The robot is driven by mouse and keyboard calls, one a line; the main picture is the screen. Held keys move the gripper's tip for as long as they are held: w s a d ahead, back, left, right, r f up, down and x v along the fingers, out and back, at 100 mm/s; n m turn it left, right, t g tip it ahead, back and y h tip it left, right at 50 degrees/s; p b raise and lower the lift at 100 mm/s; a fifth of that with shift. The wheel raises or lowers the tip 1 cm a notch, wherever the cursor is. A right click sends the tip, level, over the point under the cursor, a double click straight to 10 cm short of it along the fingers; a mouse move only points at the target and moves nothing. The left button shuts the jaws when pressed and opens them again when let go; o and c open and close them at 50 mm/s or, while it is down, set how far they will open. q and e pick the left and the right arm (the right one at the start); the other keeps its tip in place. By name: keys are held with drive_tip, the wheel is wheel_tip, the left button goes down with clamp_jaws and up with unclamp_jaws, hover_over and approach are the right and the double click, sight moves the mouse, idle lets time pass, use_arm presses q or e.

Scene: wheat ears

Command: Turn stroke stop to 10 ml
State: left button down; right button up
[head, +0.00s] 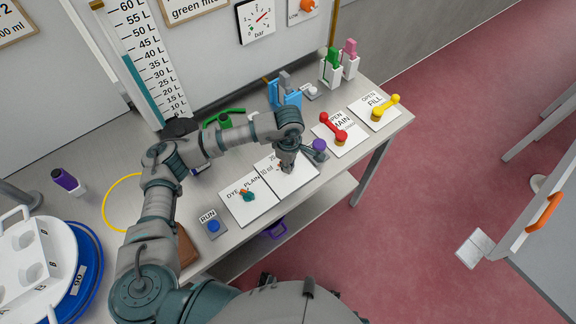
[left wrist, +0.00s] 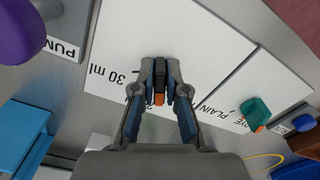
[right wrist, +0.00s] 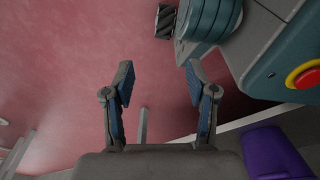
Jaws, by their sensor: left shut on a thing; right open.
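The stroke stop is a small dark knob with an orange mark (left wrist: 159,98) on a white plate (left wrist: 185,40) in the left wrist view. My left gripper (left wrist: 160,75) is shut on the knob, one finger on each side. The "30 ml" label lies left of the fingers; other print is partly hidden by them. In the head view the left gripper (head: 286,165) is down at the plate (head: 301,180), where "10 ml" shows beside it. The knob's exact setting is hard to read. My right gripper (right wrist: 160,80) is open and empty over the reddish floor in the right wrist view.
A green dye/plain selector (head: 247,195) stands left of the stop and a purple knob (head: 319,146) right of it. Red (head: 334,129) and yellow (head: 386,108) valve handles stand further right. A blue run button (head: 213,225) is near the front edge.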

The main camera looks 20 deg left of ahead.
use_arm(q)
drive_tip(key=n, duration=0.2)
drive_tip(key=n+b, duration=0.1)
drive_tip(key=shift+d+f+n, duration=0.1)
drive_tip(key=shift+f+n, duration=0.15)
drive_tip(key=shift+n, duration=0.05)
drive_tip(key=shift+w+r+n, duration=0.1)
drive_tip(key=shift+w+n, duration=0.1)
drive_tip(key=shift+n, duration=1.5)
use_arm(e)
drive_tip(key=shift+w+a+r, duration=0.15)
drive_tip(key=shift+w+r, duration=0.4)
drive_tip(key=shift+w, duration=0.25)
drive_tip(key=shift+w+a+r, duration=0.15)
drive_tip(key=shift+w+r, duration=0.4)
drive_tip(key=shift+w, duration=0.2)
drive_tip(key=shift+w+r, duration=0.1)
use_arm(q)
drive_tip(key=c, duration=1.3)
unclamp_jaws()
drive_tip(key=shift+w, duration=0.1)
drive_tip(key=shift+c, duration=0.2)
drive_tip(key=shift+o, duration=0.7)
drive_tip(key=shift+w, duration=0.15)
drive_tip(key=shift+d+r, duration=0.1)
drive_tip(key=shift+r, duration=0.35)
wheel_tip(320, 180, up, 11)
